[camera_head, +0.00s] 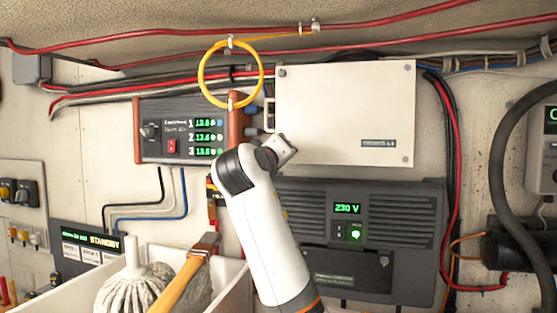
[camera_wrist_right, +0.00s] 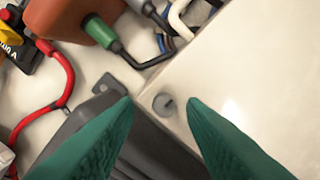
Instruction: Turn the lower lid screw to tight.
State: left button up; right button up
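The white box lid (camera_head: 345,110) is on the wall in the head view, and its corner fills the right of the right wrist view (camera_wrist_right: 245,75). A round grey lid screw (camera_wrist_right: 164,104) with a dark slot sits near that corner. My right gripper (camera_wrist_right: 159,99) is open, its green fingers on either side of the screw in the picture, with no visible contact. In the head view my right gripper (camera_head: 280,150) is at the lid's lower left corner and hides the screw there. My left gripper is not in view.
A red-ended power unit (camera_head: 180,130) with cables is left of the lid. A dark 230 V inverter (camera_head: 400,225) is below. A yellow cable loop (camera_head: 203,75) hangs at the upper left. A white bin (camera_head: 235,285) holds a mop head (camera_head: 130,288) and a wooden-handled hammer (camera_head: 180,282).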

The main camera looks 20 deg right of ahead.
jog(key=shift+r, duration=0.1)
jog(key=b+v, duration=0.5)
jog(key=v, duration=0.7)
